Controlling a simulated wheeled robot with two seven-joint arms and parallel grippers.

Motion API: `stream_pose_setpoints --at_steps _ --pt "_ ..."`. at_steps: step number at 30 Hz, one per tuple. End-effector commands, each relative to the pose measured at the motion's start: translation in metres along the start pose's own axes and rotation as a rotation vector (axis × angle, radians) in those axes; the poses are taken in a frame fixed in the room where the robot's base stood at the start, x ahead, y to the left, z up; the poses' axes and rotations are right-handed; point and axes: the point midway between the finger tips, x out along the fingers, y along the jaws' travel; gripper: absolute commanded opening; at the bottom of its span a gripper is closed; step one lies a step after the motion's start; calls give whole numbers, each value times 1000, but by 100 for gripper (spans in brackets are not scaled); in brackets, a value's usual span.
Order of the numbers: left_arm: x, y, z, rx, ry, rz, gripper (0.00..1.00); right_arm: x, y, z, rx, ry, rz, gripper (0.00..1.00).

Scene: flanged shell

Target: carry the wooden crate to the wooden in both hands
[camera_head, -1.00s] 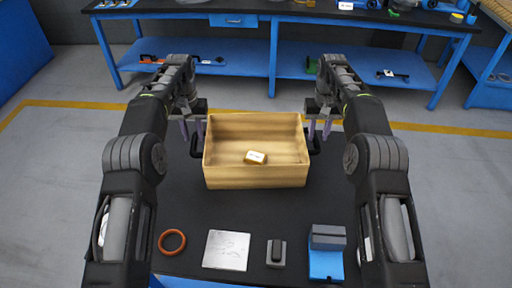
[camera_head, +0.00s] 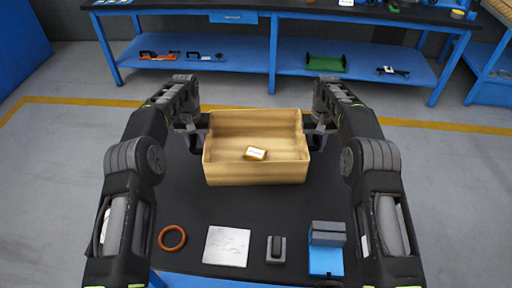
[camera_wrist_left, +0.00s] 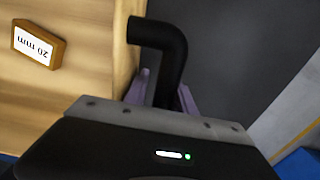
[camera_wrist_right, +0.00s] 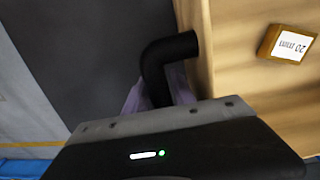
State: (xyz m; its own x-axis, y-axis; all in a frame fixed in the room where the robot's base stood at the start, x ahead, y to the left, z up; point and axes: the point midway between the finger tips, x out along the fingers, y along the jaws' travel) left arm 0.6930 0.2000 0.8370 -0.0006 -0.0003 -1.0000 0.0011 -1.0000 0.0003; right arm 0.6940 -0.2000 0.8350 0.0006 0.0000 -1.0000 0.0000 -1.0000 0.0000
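The wooden crate (camera_head: 255,172) is an open light-wood box standing on the dark table, with a black handle at each side. A small block labelled "20 mm" (camera_head: 255,153) lies inside; it also shows in the left wrist view (camera_wrist_left: 38,45) and right wrist view (camera_wrist_right: 287,44). My left gripper (camera_wrist_left: 165,92) has its pale purple fingers on either side of the left handle (camera_wrist_left: 160,38). My right gripper (camera_wrist_right: 157,95) straddles the right handle (camera_wrist_right: 165,52) likewise. Both look open, with little clearance; finger contact is hard to judge. No second wooden thing is clearly identifiable as the destination.
Along the near table edge lie an orange ring (camera_head: 172,238), a metal plate (camera_head: 227,246), a small grey block (camera_head: 276,249) and a blue-grey fixture (camera_head: 326,250). A blue workbench (camera_head: 270,50) with tools stands beyond. Grey floor with a yellow line lies between.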

Motion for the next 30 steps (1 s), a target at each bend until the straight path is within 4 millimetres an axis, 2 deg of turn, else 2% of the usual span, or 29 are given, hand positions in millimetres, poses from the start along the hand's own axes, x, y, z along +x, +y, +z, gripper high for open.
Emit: stream_pose_setpoints --at_steps 7,18,30 --pt "1 0 0 0 0 0 31 0 0 0 0 0 0 31" --pt "0 0 0 1 0 0 1 0 0 0 0 0 1 1" --pt "0 1 0 2 0 1 0 0 1 0 2 1 1 0"
